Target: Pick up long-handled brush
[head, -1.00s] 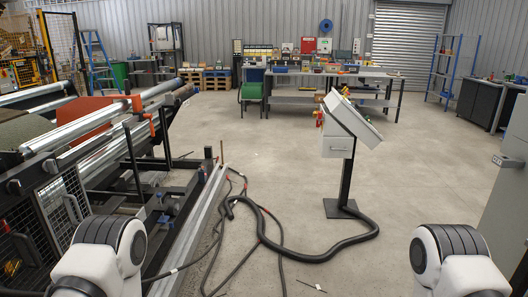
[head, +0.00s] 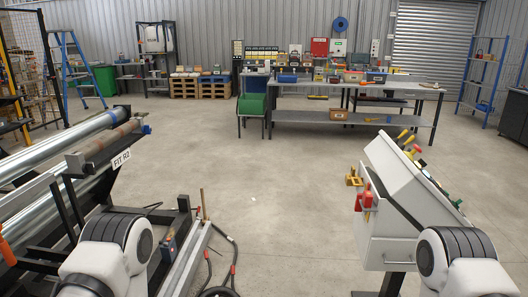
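I cannot make out a long-handled brush for sure. A thin brown upright stick (head: 202,204) stands by the machine's front rail at lower left, but I cannot tell what it is. Small objects, some of them yellow, lie on the far workbench (head: 300,117) and its lower shelf, too small to name. Only the upper links of my two arms show, at the bottom left and bottom right. Both grippers are outside the picture.
The roller machine (head: 75,150) fills the left side. A grey control console (head: 385,222) with red and yellow fittings stands close at right. A hose (head: 232,262) lies on the floor at bottom centre. Open concrete floor lies between these and the workbench.

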